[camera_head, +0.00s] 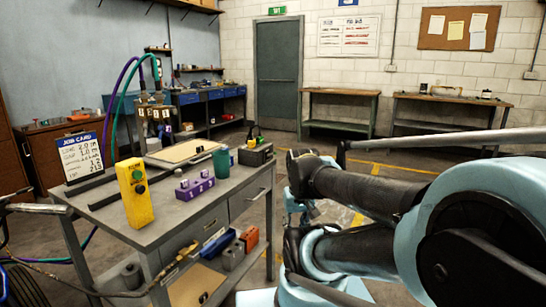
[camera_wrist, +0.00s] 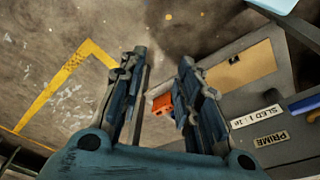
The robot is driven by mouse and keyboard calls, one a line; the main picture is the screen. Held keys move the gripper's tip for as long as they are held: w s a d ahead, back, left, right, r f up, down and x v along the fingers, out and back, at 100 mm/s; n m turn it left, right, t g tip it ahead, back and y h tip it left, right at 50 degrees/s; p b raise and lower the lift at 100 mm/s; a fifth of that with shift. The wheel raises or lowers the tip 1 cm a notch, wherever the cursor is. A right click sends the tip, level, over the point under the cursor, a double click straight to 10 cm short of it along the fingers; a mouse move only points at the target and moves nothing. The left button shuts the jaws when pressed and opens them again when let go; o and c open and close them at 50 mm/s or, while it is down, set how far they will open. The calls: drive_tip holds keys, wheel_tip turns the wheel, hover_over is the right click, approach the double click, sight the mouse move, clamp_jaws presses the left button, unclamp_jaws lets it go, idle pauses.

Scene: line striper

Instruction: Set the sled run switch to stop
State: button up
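A yellow control box (camera_head: 135,203) stands upright near the front left of the grey workbench (camera_head: 195,217). Its face has a green round part (camera_head: 137,175) and a dark round part (camera_head: 141,189) below it. I cannot read any switch marking or position. My gripper (camera_wrist: 163,60) is open and empty in the wrist view, its two fingers apart and pointing at the floor and bench side. The box is not in that view. In the head view my arm is folded at the right, apart from the bench. A drawer-like front in the wrist view carries a "SLED" label (camera_wrist: 256,117) and a "PRIME" label (camera_wrist: 271,139).
A job card (camera_head: 82,157), purple block (camera_head: 194,187), green cup (camera_head: 221,162) and flat board (camera_head: 182,152) are on the bench. Purple and green hoses (camera_head: 115,100) arch over its back left. An orange block (camera_wrist: 162,103) shows between my fingers. Open floor lies right of the bench.

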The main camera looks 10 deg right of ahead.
drive_tip(key=shift+s+r, duration=0.3)
drive_tip(key=shift+s, duration=0.1)
drive_tip(key=c, duration=0.4)
drive_tip(key=shift+w+d+r, duration=0.1)
drive_tip(key=shift+d+r, duration=0.05)
drive_tip(key=shift+r, duration=0.15)
clamp_jaws()
drive_tip(key=w+d+r+m+h, duration=0.1)
drive_tip(key=w+r+h, duration=0.2)
drive_tip(key=w+r, duration=0.55)
drive_tip(key=w+r+m+h, duration=0.1)
drive_tip(key=w+r+h, duration=0.3)
drive_tip(key=w, duration=0.8)
drive_tip(key=w+a+r+t+h, duration=0.1)
drive_tip(key=w+a+r+t, duration=0.1)
drive_tip(key=w+a, duration=0.5)
drive_tip(key=w+a+r+m+t+h, duration=0.1)
drive_tip(key=w+a+r, duration=0.4)
drive_tip(key=w, duration=0.8)
drive_tip(key=shift+w+a+r+m+t+h, duration=0.2)
drive_tip(key=shift+w+a+m+t+h, duration=0.1)
drive_tip(key=shift+a+t+h, duration=0.5)
